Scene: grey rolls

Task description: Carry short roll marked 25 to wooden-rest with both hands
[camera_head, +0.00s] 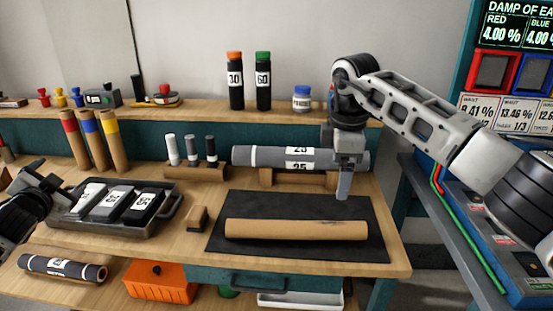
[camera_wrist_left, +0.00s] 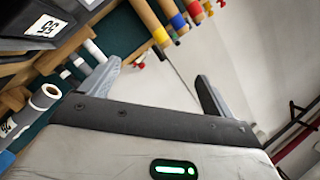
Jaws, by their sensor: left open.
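A grey roll marked 25 (camera_head: 262,157) lies level along the wooden rest (camera_head: 290,178) at the back of the bench. My right gripper (camera_head: 343,188) points down at the right part of this roll and hides some of it. Only one finger shows clearly, so I cannot tell its opening or whether it touches the roll. My left gripper (camera_head: 42,188) is at the far left, beside the dark tray and away from the roll. In the left wrist view its two fingers (camera_wrist_left: 160,72) are spread with nothing between them.
A brown roll (camera_head: 296,229) lies on a black mat (camera_head: 350,251) in front. A dark tray (camera_head: 172,208) holds several marked blocks. Another grey roll (camera_head: 35,263) and an orange box (camera_head: 160,282) are on the lower shelf. Upright tubes (camera_head: 92,140) stand at back left.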

